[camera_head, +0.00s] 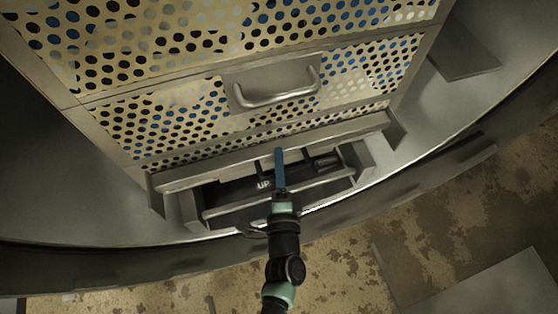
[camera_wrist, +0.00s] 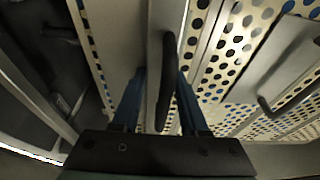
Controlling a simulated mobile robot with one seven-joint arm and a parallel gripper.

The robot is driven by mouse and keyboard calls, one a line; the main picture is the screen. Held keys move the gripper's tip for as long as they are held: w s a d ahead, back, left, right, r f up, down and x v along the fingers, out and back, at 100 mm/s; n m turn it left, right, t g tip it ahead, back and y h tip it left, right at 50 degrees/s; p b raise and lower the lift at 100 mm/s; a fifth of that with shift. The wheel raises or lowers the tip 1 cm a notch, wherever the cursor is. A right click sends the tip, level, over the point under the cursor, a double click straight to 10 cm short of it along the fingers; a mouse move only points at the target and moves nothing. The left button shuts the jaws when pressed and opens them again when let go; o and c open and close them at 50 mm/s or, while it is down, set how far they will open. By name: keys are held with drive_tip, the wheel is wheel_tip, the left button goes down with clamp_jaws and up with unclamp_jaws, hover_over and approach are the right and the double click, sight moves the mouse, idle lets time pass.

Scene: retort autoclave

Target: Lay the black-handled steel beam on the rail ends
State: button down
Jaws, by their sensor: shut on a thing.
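The steel beam (camera_head: 215,168) is a long grey bar across the front of the perforated basket stack, low down. In the wrist view the beam (camera_wrist: 112,40) is a grey band running up the picture, with its black handle (camera_wrist: 166,70) in front. My gripper (camera_head: 279,153) has blue fingers and is shut on that handle; the wrist view shows the fingers (camera_wrist: 162,84) on either side of it. The left rail end (camera_head: 157,203) and right rail end (camera_head: 396,132) show at the beam's ends. I cannot tell whether the beam touches them. My fingers hide part of its middle.
The perforated basket stack (camera_head: 165,60) rises close behind the beam, with a steel pull handle (camera_head: 277,92) on its front. A crossbar (camera_head: 325,182) and a dark recess marked UP (camera_head: 240,190) lie below. The curved vessel rim (camera_head: 100,255) runs in front.

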drive_tip(key=shift+f+b, duration=4.85)
drive_tip(key=shift+b, duration=0.5)
drive_tip(key=shift+f+b, duration=0.5)
drive_tip(key=shift+b, duration=0.2)
